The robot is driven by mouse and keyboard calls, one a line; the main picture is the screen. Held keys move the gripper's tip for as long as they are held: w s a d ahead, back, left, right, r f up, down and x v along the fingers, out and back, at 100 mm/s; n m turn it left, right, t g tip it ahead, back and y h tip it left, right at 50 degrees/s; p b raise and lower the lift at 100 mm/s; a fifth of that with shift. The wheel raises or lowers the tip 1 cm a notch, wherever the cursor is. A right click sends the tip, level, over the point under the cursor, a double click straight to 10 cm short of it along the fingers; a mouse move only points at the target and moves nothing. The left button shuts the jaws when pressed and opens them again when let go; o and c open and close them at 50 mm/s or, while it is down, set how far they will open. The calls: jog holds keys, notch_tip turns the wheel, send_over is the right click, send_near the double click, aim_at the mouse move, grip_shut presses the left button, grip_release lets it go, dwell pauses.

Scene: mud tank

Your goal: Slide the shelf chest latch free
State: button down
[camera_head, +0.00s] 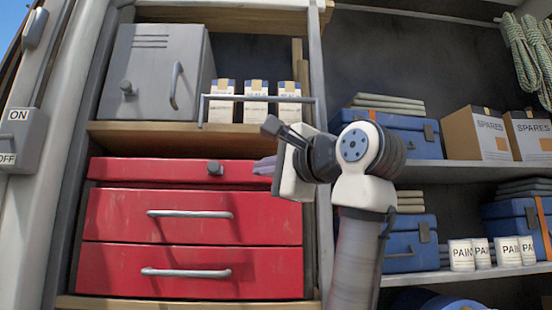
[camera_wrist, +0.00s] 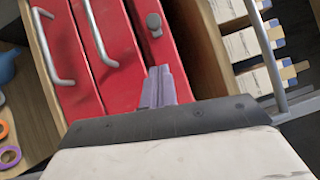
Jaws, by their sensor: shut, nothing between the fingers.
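The red chest (camera_head: 190,258) stands on the lower shelf at the left, with a top panel and two handled drawers. Its latch (camera_head: 214,168) is a small dark grey knob on the top panel, and it also shows in the wrist view (camera_wrist: 154,24). My gripper (camera_head: 262,166) is in front of the chest's upper right end, to the right of the latch. In the wrist view its fingers (camera_wrist: 160,84) are shut together and empty, pointing towards the latch with a gap between. The top panel appears closed.
Above the chest, a wooden shelf (camera_head: 140,135) holds a grey cabinet (camera_head: 145,75) and small white boxes (camera_head: 256,103) behind a metal rail (camera_head: 258,97). Blue cases (camera_head: 400,138) and cartons fill the shelves at right. The space before the drawers looks clear.

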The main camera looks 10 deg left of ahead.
aim_at(209, 167)
jog(key=a, duration=0.2)
jog(key=w+a+p, duration=0.1)
jog(key=a, duration=0.1)
jog(key=w+a+r, duration=0.1)
jog(key=a, duration=0.1)
jog(key=shift+w+a+p, duration=0.15)
jog(key=shift+a+p, duration=0.05)
jog(key=shift+p, duration=0.2)
jog(key=shift+a, duration=0.4)
jog(key=a, duration=0.2)
jog(key=s+a, duration=0.1)
jog(key=a, duration=0.1)
jog(key=shift+s+a, duration=0.15)
